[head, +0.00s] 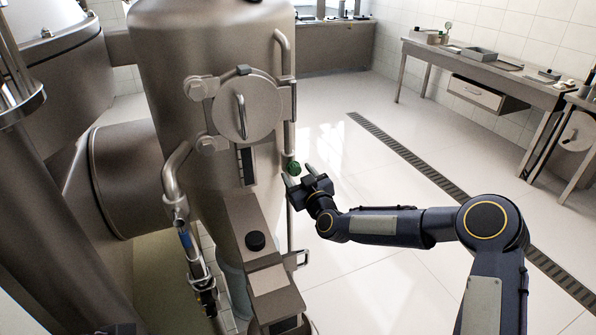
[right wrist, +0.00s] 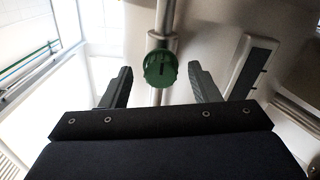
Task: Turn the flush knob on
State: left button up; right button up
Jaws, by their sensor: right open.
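A green ridged knob (head: 294,168), seemingly the flush knob, sits on a thin vertical pipe at the right side of the steel separator (head: 215,40). In the right wrist view the green knob (right wrist: 159,68) shows a dark slot on its round face. My right gripper (head: 300,175) is open and empty, just in front of the knob. In the wrist view its two fingers stand on either side of the knob, with a gap on both sides. I cannot tell whether the fingertips reach past its face. My left gripper does not show.
A round hatch (head: 246,106) with a handle and a sloping box with a black knob (head: 255,241) are on the separator, left of my right gripper. A bench (head: 480,65) stands far right. The tiled floor (head: 385,165) between is clear, with a drain grate (head: 420,172).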

jog(key=shift+w+a, duration=0.3)
jog(key=shift+w, duration=0.25)
jog(key=shift+c, duration=0.3)
jog(key=c, duration=0.9)
jog(key=shift+f+m+b, duration=0.15)
jog(key=shift+m+b, duration=0.15)
jog(key=shift+b, duration=0.3)
jog(key=m+b, duration=1)
jog(key=b, duration=0.2)
jog(key=shift+f+b, duration=0.1)
jog(key=shift+b, duration=0.2)
jog(key=m+b, duration=0.2)
jog(key=m, duration=0.1)
jog(key=shift+m+b, duration=0.3)
jog(key=shift+b, duration=0.1)
jog(key=shift+r+m+b, duration=0.15)
jog(key=shift+m+b, duration=0.4)
jog(key=shift+m, duration=0.4)
jog(key=shift+r+m+b, duration=0.1)
jog(key=shift+m+b, duration=0.45)
jog(key=shift+m, duration=0.4)
